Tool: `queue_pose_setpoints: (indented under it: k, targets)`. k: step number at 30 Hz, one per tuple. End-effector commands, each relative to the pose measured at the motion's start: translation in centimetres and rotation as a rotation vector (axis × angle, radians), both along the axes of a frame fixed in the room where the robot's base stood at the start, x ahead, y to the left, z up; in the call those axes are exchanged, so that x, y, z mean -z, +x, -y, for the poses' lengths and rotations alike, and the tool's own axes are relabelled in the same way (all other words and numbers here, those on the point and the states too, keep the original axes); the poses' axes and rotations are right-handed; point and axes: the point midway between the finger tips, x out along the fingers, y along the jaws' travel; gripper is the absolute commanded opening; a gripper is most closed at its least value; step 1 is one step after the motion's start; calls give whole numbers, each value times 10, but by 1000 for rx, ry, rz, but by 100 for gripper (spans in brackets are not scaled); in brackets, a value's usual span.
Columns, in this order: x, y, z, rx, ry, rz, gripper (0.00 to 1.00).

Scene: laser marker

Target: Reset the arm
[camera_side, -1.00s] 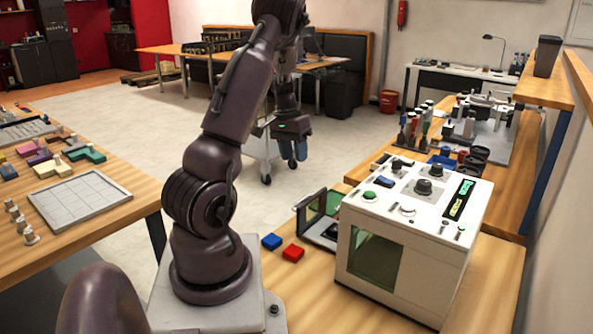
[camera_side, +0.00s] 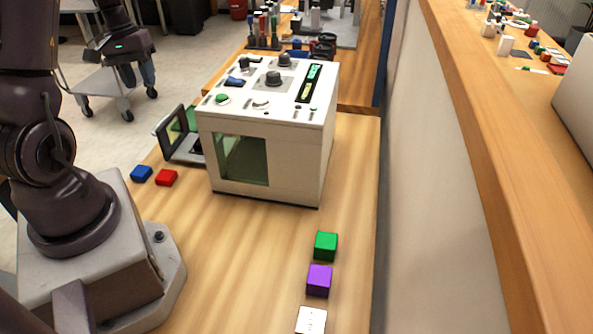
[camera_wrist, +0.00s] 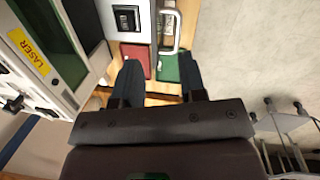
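My gripper (camera_side: 138,78) hangs in the air at the upper left of the side view, fingers down, away from the machine. In the wrist view its two dark fingers (camera_wrist: 159,66) stand apart with nothing between them. The white laser marker (camera_side: 262,150) stands on the wooden table with knobs, a green button and a small display on top. Its side door (camera_side: 178,135) is swung open. The machine's yellow LASER label (camera_wrist: 28,52) shows at the left of the wrist view.
A blue block (camera_side: 141,174) and a red block (camera_side: 166,177) lie near the open door. A green block (camera_side: 326,245), a purple block (camera_side: 319,280) and a white block (camera_side: 311,320) lie along the right of the table. The table's middle front is clear.

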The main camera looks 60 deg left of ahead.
Motion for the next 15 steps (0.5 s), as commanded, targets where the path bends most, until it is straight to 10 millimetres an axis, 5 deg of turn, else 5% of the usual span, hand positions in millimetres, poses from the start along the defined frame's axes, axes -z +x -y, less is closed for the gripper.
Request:
queue_pose_setpoints:
  k: [9,15]
  targets:
    - [-66,51,132,238,83,84,38]
    - [-104,50,223,496,213,192,38]
